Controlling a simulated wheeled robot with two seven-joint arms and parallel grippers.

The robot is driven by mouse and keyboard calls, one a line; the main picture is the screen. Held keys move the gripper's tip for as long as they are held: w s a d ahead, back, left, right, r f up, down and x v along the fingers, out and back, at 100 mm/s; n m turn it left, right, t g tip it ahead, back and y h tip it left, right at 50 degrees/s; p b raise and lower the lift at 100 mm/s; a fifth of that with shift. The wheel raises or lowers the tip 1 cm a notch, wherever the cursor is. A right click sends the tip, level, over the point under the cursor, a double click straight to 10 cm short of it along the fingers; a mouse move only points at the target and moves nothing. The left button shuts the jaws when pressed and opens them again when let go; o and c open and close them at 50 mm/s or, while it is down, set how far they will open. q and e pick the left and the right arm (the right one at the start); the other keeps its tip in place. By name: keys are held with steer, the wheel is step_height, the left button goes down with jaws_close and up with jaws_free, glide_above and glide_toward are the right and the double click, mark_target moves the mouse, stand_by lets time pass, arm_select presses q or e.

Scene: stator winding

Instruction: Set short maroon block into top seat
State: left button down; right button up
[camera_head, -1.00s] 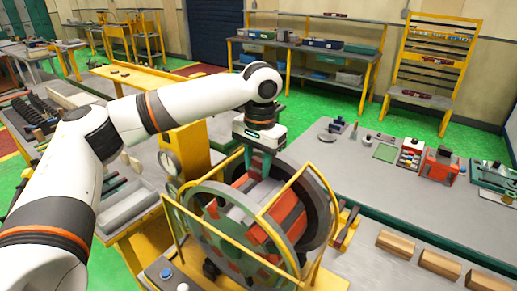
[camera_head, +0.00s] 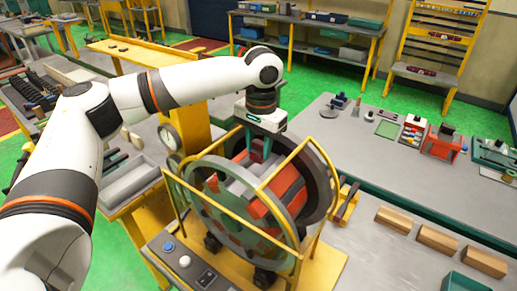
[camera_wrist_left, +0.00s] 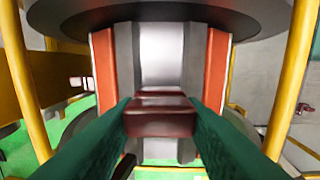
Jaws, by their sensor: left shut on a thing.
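My left gripper (camera_head: 260,143) points down over the top of the stator drum. In the left wrist view its two green fingers (camera_wrist_left: 160,118) are shut on a short maroon block (camera_wrist_left: 160,103). In the head view the block is mostly hidden between the fingers. The stator (camera_head: 262,195) has orange-red blocks around it and grey gaps between them. In the left wrist view a pale grey seat (camera_wrist_left: 160,55) lies between two orange-red blocks, just beyond the maroon block. I cannot tell whether the block touches the seat. My right gripper is not in view.
Yellow guard bars (camera_head: 283,165) surround the drum, with bars close on both sides in the left wrist view.

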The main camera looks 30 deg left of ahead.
mark_target(259, 150)
arm_select(q)
steer(key=shift+f, duration=0.1)
steer(key=shift+f, duration=1.15)
steer(key=shift+f, duration=0.3)
steer(key=c, duration=0.9)
jaws_free()
steer(key=shift+s, duration=0.1)
steer(key=shift+o, duration=0.2)
